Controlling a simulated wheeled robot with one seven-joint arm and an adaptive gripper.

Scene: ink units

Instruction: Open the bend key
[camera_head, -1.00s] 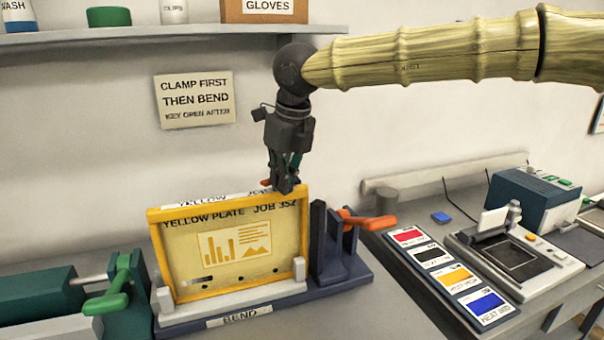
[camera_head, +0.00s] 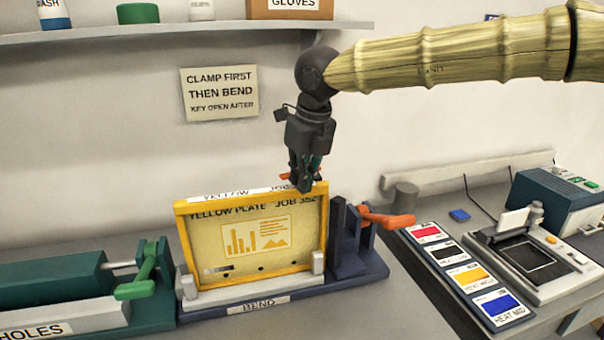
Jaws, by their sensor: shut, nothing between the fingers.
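The bend unit (camera_head: 355,268) is a dark blue base labelled BEND. It holds an upright yellow-framed plate (camera_head: 200,233) marked YELLOW PLATE JOB 352. An orange handle (camera_head: 393,218) sticks out right from the dark bracket at the unit's right end. A small orange piece (camera_head: 285,177) shows just left of my fingers, behind the plate's top edge. I cannot tell which orange part is the bend key. My gripper (camera_head: 307,186) points down, shut and empty, at the plate's top right corner. Its fingers overlap the frame's top in the picture; contact is unclear.
A green unit labelled HOLES (camera_head: 60,290) with a green lever (camera_head: 140,278) stands at left. Colour cards (camera_head: 468,277) and a grey machine (camera_head: 530,258) lie at right. A wall sign (camera_head: 219,94) and a shelf (camera_head: 180,35) are behind. The air right of my gripper is clear.

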